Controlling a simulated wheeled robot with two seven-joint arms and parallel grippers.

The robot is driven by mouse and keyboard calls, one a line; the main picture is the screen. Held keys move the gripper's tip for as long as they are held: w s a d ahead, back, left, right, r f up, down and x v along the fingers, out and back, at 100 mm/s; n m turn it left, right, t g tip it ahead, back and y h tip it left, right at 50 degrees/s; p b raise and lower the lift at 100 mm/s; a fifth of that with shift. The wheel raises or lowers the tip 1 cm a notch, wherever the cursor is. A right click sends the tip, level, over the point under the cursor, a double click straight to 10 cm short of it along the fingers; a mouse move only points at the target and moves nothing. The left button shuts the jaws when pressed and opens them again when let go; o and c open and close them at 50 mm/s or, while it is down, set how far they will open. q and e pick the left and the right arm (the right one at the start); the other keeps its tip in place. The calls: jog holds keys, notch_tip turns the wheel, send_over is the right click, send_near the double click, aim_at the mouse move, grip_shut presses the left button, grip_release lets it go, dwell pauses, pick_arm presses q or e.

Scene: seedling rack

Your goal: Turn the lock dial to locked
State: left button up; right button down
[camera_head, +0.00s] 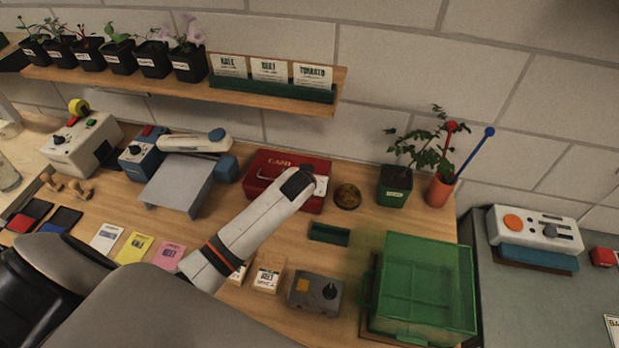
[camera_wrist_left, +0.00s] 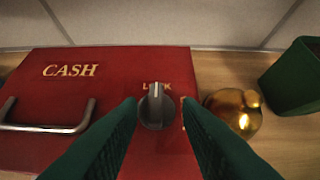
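The cash box (camera_head: 263,167) is red and stands near the back wall; its lid also fills much of the left wrist view (camera_wrist_left: 60,95). The lock dial (camera_wrist_left: 156,107) is a dark grey round knob with a pale pointer line aimed up at the "LOCK" lettering. More gold lettering, partly hidden, is to its right. My left gripper (camera_wrist_left: 158,104) has green fingers, one on each side of the dial and apart; it looks open, with contact unclear. In the head view the arm covers the dial and the fingers. My right gripper is in neither view.
A brass bell-like object (camera_head: 347,196) and a green pot (camera_head: 394,187) stand right of the box. The box's metal handle (camera_wrist_left: 45,127) is left of the dial. A green clear crate (camera_head: 425,285) and a grey device (camera_head: 315,293) stand in front.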

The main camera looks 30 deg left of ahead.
pick_arm(q)
jog(key=shift+a, duration=0.2)
jog(key=b+v, duration=0.1)
jog(key=v, duration=1.1)
jog(key=shift+b, duration=0.4)
jog(key=shift+f, duration=0.15)
